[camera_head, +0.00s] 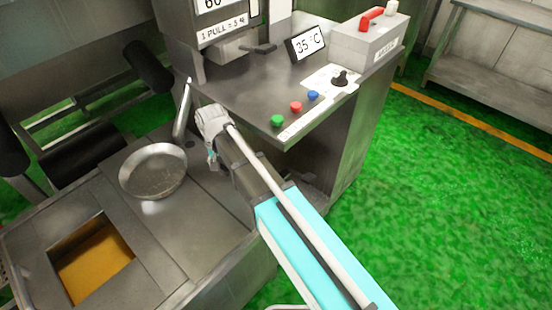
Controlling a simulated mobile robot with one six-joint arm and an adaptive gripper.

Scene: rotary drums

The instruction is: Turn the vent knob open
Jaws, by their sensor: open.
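A black knob (340,78) sits on a white plate on the steel console top, at the upper right. It is the only knob I can make out, and its label is too small to read. My gripper (212,160) is left of and below the console's front edge, near the steel pan. It points downward, is open and appears empty. It is well apart from the knob. The fingers are small in this view.
Green (278,120), red (295,106) and blue (313,95) buttons line the console's front edge. A "35 °C" display (306,43) and a grey box (366,42) with a red handle stand behind. A round steel pan (153,172) lies left of my gripper.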

